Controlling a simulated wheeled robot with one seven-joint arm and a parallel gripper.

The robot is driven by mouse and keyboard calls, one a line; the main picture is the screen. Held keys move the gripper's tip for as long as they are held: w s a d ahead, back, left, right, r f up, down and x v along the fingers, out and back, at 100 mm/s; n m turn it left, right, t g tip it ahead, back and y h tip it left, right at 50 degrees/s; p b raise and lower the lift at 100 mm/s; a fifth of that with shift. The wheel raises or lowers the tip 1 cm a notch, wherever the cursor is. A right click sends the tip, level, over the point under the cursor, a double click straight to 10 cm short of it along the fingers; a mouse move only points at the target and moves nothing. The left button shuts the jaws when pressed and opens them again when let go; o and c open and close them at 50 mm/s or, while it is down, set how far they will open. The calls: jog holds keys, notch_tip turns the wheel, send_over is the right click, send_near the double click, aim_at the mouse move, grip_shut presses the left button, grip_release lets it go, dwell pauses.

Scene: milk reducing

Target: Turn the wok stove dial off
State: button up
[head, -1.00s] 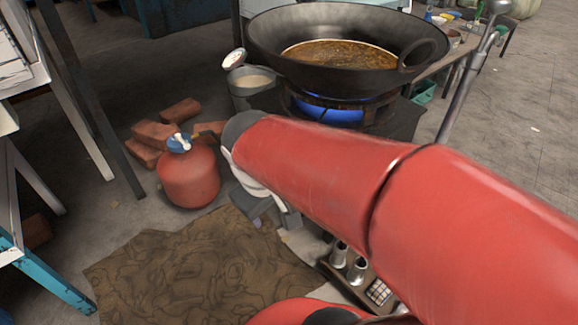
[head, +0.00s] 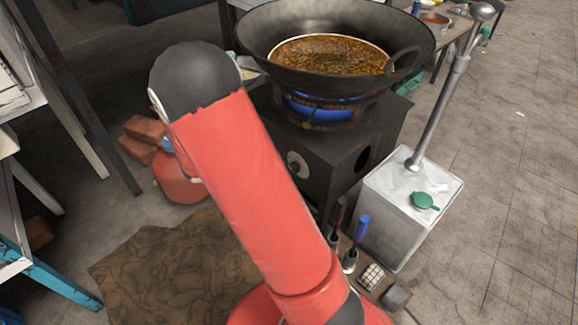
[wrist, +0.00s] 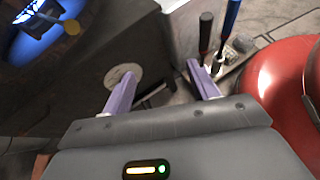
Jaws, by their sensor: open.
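The wok stove (head: 326,150) is a dark box with a blue flame (head: 318,108) burning under a large black wok (head: 270,62) of brown liquid. Its dial (head: 297,165), a round pale disc with a dark centre, is on the stove's front face. In the wrist view a pale disc that looks like the dial (wrist: 122,80) sits by the left fingertip; whether they touch is unclear. My gripper (wrist: 160,70) is open, with two purple fingers apart and nothing between them. My arm hides the gripper in the head view.
A metal canister (head: 405,215) with a green cap and a ladle stands right of the stove. A tool tray (head: 368,282) lies in front. A red gas bottle (head: 180,182) and bricks (head: 140,135) are at left. A brown mat (head: 165,265) covers the floor.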

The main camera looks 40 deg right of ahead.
jog(key=w+d+f+n+t+h+p, duration=0.2)
jog(key=w+f+n+t+h+p, duration=0.15)
jog(key=f+n, duration=0.35)
jog(key=n+t+h+p, duration=0.15)
jog(key=n+t, duration=0.25)
jog(key=n, duration=0.4)
send_near(292, 170)
jog(key=d, duration=0.2)
jog(key=shift+h, duration=0.4)
jog(key=x, duration=0.6)
jog(key=shift+w+d+f, duration=0.2)
jog(key=shift+w+d, duration=0.05)
jog(key=shift+d, duration=0.1)
jog(key=c, duration=1)
